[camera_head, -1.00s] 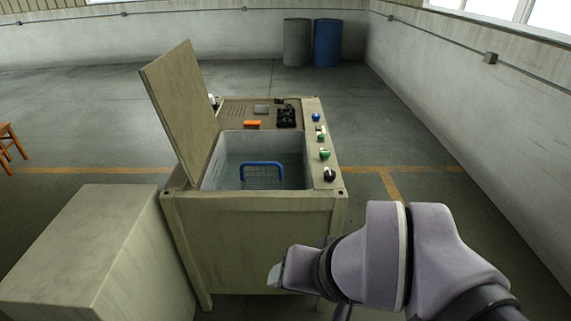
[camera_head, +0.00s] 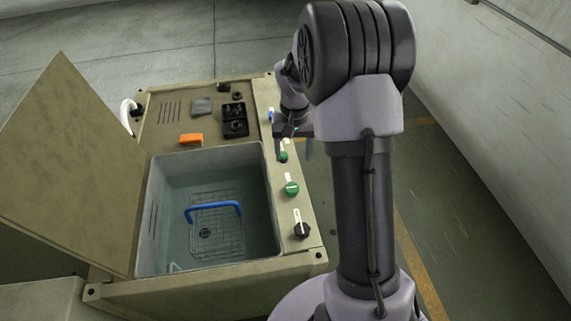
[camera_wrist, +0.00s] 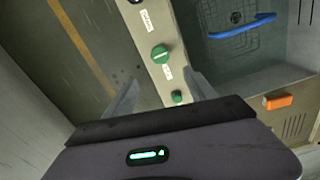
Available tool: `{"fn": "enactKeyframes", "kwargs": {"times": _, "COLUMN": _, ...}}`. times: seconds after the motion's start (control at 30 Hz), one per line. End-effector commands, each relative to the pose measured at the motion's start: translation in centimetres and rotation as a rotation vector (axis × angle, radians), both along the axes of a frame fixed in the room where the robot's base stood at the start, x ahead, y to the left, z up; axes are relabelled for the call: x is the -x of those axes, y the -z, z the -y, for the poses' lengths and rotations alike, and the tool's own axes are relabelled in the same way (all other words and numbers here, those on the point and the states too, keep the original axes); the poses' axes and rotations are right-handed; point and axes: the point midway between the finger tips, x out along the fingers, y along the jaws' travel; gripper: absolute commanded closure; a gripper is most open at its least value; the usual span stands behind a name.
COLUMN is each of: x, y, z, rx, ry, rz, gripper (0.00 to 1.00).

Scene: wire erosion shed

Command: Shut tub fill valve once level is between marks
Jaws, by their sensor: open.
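The tub (camera_head: 146,235) is a grey open basin in a beige cabinet. Clear water covers its floor; I cannot read the level against any marks. A row of knobs runs along the right panel: a black knob (camera_head: 301,230), a large green knob (camera_head: 291,188), a smaller green knob (camera_head: 283,156) and a blue one (camera_head: 270,116). Their labels are too small to read. My gripper (camera_head: 294,146) is open above the panel's far half. In the wrist view, the smaller green knob (camera_wrist: 177,97) shows between its fingers, and the large green knob (camera_wrist: 160,53) lies beyond.
A blue-handled wire basket (camera_head: 213,210) stands in the tub. The raised lid (camera_head: 70,165) is at the left. An orange block (camera_head: 191,139) and black fittings (camera_head: 235,120) sit on the rear deck. Bare floor and a wall lie to the right.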

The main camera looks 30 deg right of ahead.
Motion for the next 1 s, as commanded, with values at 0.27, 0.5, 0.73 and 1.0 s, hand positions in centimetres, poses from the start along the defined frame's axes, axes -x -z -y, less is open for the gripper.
{"fn": "enactKeyframes", "kwargs": {"times": 0.27, "x": 0.2, "y": 8.9, "z": -0.1, "rx": -0.002, "ry": 0.0, "rz": -0.005, "gripper": 0.35}}
{"fn": "enactKeyframes", "kwargs": {"times": 0.5, "x": 0.1, "y": 14.2, "z": -0.1, "rx": -0.001, "ry": 0.0, "rz": 0.0, "gripper": 0.35}}
{"fn": "enactKeyframes", "kwargs": {"times": 0.73, "x": 0.1, "y": 15.5, "z": -0.1, "rx": 0.0, "ry": 0.001, "rz": 0.001, "gripper": 0.35}}
{"fn": "enactKeyframes", "kwargs": {"times": 1.0, "x": 0.1, "y": 15.5, "z": -0.1, "rx": -0.001, "ry": 0.0, "rz": 0.0, "gripper": 0.47}}
